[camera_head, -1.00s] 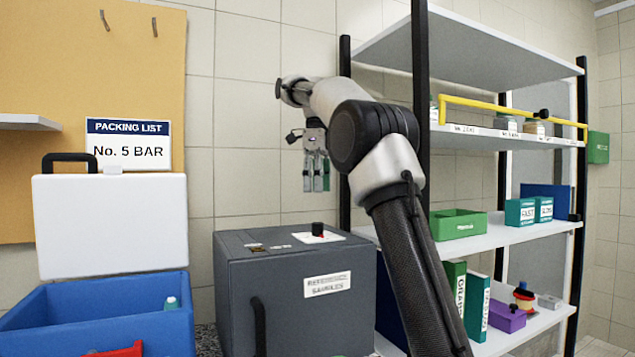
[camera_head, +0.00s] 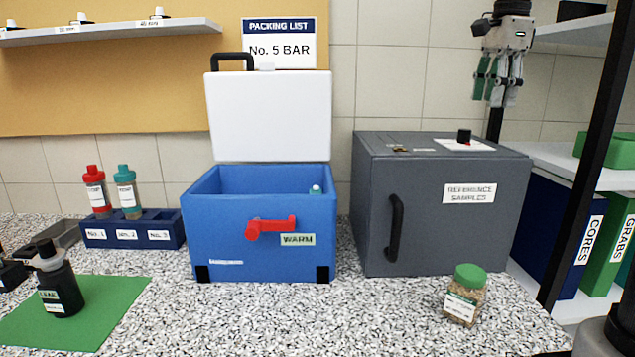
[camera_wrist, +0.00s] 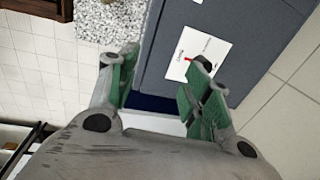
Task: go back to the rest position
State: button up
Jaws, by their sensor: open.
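My gripper (camera_head: 497,80) hangs fingers-down at the upper right of the head view, above the right end of the grey reference samples cabinet and beside the shelf post. Its green-padded fingers are apart with nothing between them. In the wrist view the open fingers (camera_wrist: 160,90) show over the gap beside the cabinet top. Most of my arm is outside the head view.
The grey cabinet (camera_head: 375,220) is shut. A blue box (camera_head: 225,235) stands with its white lid (camera_head: 270,120) raised. A green-capped jar (camera_head: 464,300) stands on the counter's front right. The shelf post (camera_head: 580,180) and binders (camera_head: 590,250) are close below my gripper, at right. A green mat (camera_head: 100,310) carries a dark bottle (camera_head: 62,290).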

jog(key=s+f+n+t, duration=0.3)
jog(key=s+f+n, duration=1.4)
jog(key=s+f, duration=0.4)
jog(key=shift+s+a+f+n, duration=0.3)
jog(key=shift+s+f+n, duration=0.1)
jog(key=shift+s, duration=0.7)
jog(key=shift+r, duration=0.1)
